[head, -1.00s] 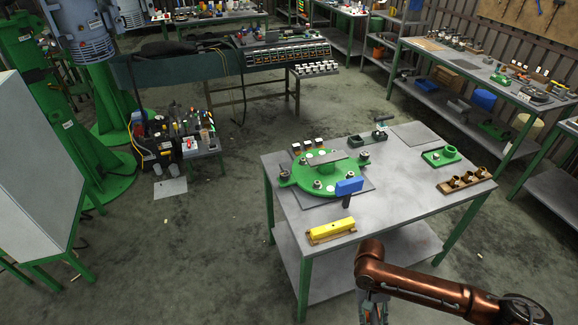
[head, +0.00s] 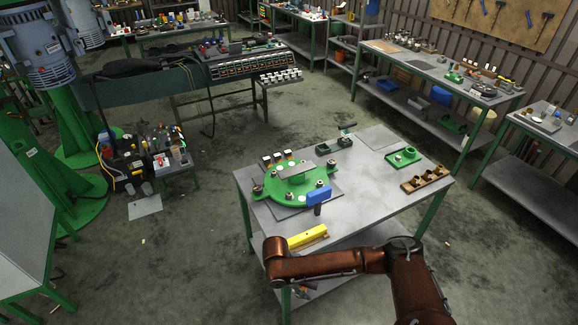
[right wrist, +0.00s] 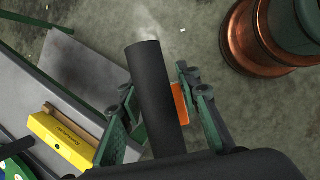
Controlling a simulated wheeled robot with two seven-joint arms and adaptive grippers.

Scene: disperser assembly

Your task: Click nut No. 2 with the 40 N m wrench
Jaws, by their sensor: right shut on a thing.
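A green round flange (head: 290,188) with several nuts lies on a grey plate on the workbench; I cannot read the nut numbers. A blue-headed tool (head: 318,195) with a dark handle stands at its front right edge. A yellow block (head: 307,236) rests on a wooden holder at the bench's front; it also shows in the right wrist view (right wrist: 62,140). My right gripper (right wrist: 157,92) is shut on a black cylindrical handle (right wrist: 150,75), with an orange part (right wrist: 180,104) beside it. In the head view my right arm mostly hides this gripper. My left gripper is out of view.
The workbench (head: 375,205) also bears a wooden block with copper-coloured cups (head: 425,180), a small green fixture (head: 403,157) and a dark tray (head: 333,146). Side benches (head: 440,70) stand at the right. The floor around the workbench is open.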

